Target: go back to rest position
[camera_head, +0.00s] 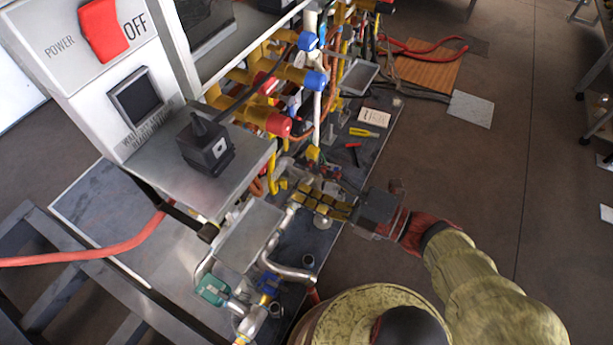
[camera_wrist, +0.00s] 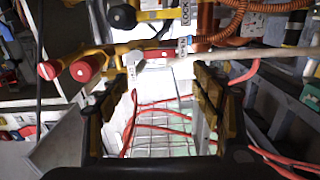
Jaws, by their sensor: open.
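My gripper (camera_head: 325,203) reaches in from the right in the head view, its yellow-and-dark fingers pointing left toward the pipework of the heater rig. In the wrist view my gripper (camera_wrist: 160,100) shows its two fingers spread wide, with nothing held between them. Behind the gap are red hoses (camera_wrist: 165,128) over a pale grid surface. Pipes with red caps (camera_wrist: 82,69) lie ahead and to the left. In the head view a silver bent pipe (camera_head: 285,268) is just below and left of the fingers. I cannot tell whether the fingers touch any pipe.
A white panel with a red power switch (camera_head: 103,30) stands at the upper left. Yellow pipes with blue caps (camera_head: 315,80) and red caps crowd the rig. A red-handled tool (camera_head: 353,152) and a white card (camera_head: 374,117) lie on the platform. The floor (camera_head: 530,190) at right is open.

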